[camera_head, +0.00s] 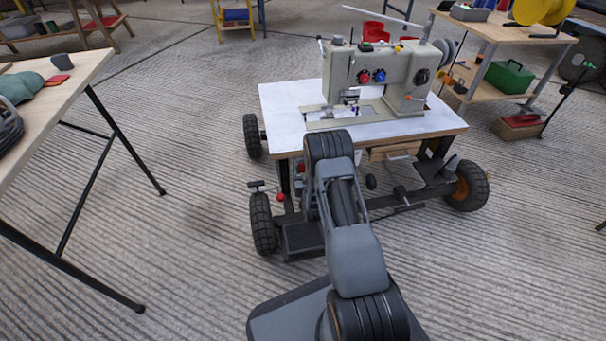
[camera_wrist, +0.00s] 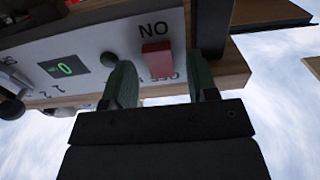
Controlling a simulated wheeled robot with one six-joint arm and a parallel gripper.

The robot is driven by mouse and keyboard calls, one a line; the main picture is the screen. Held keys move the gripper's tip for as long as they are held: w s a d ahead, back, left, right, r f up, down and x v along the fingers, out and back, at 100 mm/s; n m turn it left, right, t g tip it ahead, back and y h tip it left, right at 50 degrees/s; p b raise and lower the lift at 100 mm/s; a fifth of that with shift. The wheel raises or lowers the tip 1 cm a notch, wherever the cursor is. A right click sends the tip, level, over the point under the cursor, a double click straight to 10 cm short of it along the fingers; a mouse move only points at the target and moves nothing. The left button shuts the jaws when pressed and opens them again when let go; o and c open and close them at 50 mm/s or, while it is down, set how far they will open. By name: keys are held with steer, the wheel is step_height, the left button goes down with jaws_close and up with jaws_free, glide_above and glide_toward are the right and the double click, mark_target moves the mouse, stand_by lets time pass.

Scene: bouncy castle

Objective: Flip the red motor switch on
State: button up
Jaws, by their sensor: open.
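The red motor switch (camera_wrist: 158,59) is a rocker on a pale panel (camera_wrist: 95,42) in the wrist view. The panel appears upside down, with ON above the switch and OFF partly hidden below it. My gripper (camera_wrist: 161,62) is open, with one dark green finger on each side of the switch in the picture. Gaps show between the switch and both fingers; I cannot tell the depth. The switch's position is unclear. In the head view my arm reaches to the front of the sewing table (camera_head: 290,100), and my gripper is hidden.
The sewing machine (camera_head: 375,75) is on the wheeled table. A wooden workbench (camera_head: 55,85) stands left, with open floor between.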

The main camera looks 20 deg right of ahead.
steer(key=shift+w, duration=0.15)
steer(key=c, duration=0.9)
steer(key=shift+f, duration=0.15)
steer(key=shift+t, duration=0.6)
steer(key=o, duration=0.9)
steer(key=p+v, duration=0.4)
steer(key=v, duration=1)
